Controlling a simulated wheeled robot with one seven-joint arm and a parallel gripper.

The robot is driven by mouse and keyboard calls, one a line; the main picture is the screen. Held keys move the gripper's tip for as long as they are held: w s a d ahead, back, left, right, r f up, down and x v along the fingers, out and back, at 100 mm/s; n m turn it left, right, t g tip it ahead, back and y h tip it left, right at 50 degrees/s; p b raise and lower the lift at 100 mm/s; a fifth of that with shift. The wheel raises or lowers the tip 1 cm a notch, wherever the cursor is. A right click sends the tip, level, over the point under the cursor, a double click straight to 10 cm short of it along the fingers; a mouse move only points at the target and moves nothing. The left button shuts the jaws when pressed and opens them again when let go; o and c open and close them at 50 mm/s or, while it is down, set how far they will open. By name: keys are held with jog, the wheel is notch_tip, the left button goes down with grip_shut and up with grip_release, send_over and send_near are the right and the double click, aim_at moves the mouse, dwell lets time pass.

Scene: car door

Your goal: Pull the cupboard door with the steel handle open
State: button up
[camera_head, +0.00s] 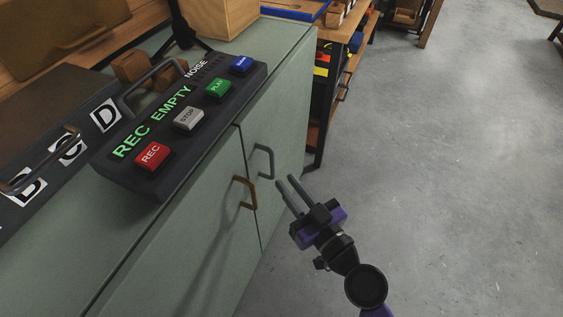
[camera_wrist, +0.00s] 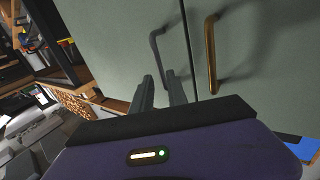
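The grey steel handle (camera_head: 265,161) is a U-shaped bar on the far door (camera_head: 288,130) of a pale green cupboard. That door looks shut, its edge in line with the seam between the doors. My gripper (camera_head: 286,181) is open and empty, just out from the steel handle, its two fingers pointing at the door. In the wrist view the steel handle (camera_wrist: 156,48) rises beyond the fingertips (camera_wrist: 159,77), and its lower end shows between the fingers. I cannot tell whether they touch it.
A brass handle (camera_head: 244,193) sits on the near door, close beside the steel one across the seam. A dark button panel (camera_head: 188,118) lies on the cupboard top. A wooden shelf (camera_head: 330,110) stands beyond the cupboard. The grey floor (camera_head: 450,170) at right is clear.

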aim_at(273, 180)
jog(key=x, duration=0.7)
jog(key=shift+w+a+p, duration=0.2)
jog(key=shift+w+p, duration=0.1)
jog(key=shift+p, duration=0.05)
grip_shut()
dwell(1.2)
